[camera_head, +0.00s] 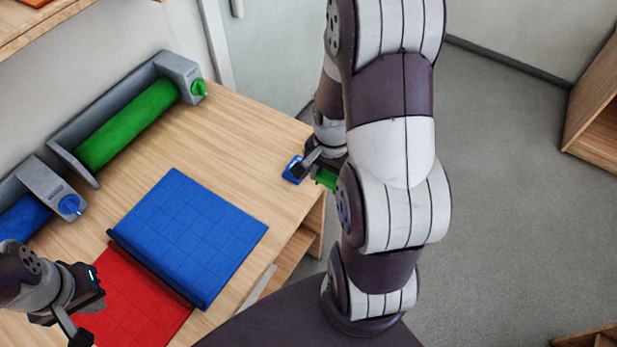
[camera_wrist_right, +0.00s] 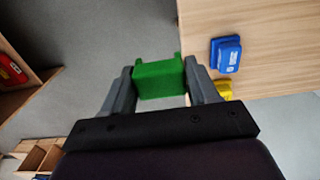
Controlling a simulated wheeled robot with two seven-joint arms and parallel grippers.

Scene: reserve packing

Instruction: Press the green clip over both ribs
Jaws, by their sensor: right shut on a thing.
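The green clip (camera_wrist_right: 160,79) is a small block with raised corners, gripped between both fingers of my right gripper (camera_wrist_right: 163,85). In the head view, part of the clip (camera_head: 327,179) shows below my right gripper (camera_head: 322,165), beyond the table's right edge; my arm hides the rest. A blue panel (camera_head: 190,235) and a red panel (camera_head: 135,305) lie side by side on the table.
A blue clip-like piece (camera_wrist_right: 226,54) lies near the table edge, with a yellow piece (camera_wrist_right: 222,89) near it in the wrist view. Grey holders with a green roll (camera_head: 128,125) and a blue roll (camera_head: 22,222) stand along the back. Table (camera_head: 245,135) between is clear.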

